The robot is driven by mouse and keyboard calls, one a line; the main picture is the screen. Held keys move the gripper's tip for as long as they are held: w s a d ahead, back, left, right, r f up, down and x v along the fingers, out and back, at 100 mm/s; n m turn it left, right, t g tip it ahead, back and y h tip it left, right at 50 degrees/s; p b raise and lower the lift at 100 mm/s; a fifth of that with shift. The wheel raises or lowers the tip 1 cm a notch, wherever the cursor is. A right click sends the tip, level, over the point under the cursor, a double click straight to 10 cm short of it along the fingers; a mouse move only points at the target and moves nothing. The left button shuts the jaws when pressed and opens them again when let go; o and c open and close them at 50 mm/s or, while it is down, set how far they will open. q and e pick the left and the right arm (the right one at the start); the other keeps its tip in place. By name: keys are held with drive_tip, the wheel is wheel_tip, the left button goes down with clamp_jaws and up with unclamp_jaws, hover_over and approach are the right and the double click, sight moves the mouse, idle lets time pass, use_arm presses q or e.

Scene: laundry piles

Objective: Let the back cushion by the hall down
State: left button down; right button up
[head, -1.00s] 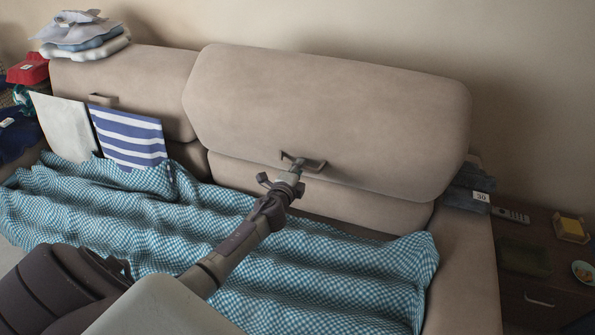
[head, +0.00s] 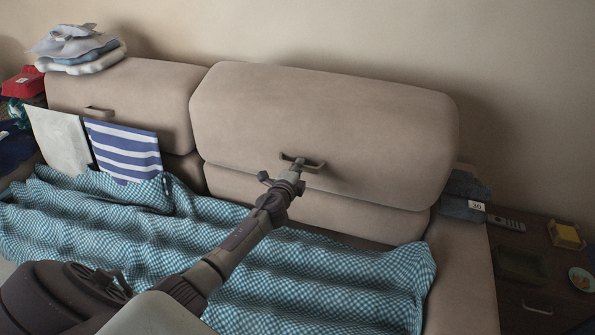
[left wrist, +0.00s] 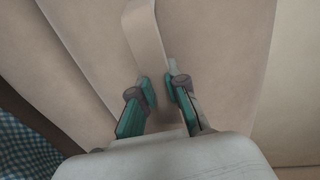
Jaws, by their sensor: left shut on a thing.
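The beige back cushion (head: 320,115) on the right half of the sofa stands above a lower beige back section (head: 330,204). It has a handle (head: 318,165) near its lower edge. My left gripper (head: 292,167) is shut on this handle, at its left part. The left wrist view shows the handle's beige strap (left wrist: 147,35) running down between the teal fingers (left wrist: 158,86). The cushion's back and hinge are hidden. A second back cushion (head: 150,92) with its own handle (head: 98,111) stands to the left. My right gripper is out of view.
A blue checked blanket (head: 300,280) covers the seat. A white panel (head: 58,135) and a striped cloth (head: 125,150) stand before the left cushion. Folded clothes (head: 75,48) lie on top of it.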

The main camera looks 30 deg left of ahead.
sight(302, 177)
use_arm(q)
drive_tip(key=b+x, duration=0.1)
drive_tip(key=x, duration=0.2)
drive_tip(key=shift+w+r, duration=0.1)
drive_tip(key=shift+w, duration=0.1)
drive_tip(key=c, duration=1.2)
unclamp_jaws()
drive_tip(key=shift+s+r, duration=0.1)
drive_tip(key=shift+o, duration=0.4)
drive_tip(key=shift+r, duration=0.25)
drive_tip(key=p+v, duration=0.4)
drive_tip(key=v, duration=0.4)
drive_tip(key=shift+s, duration=0.4)
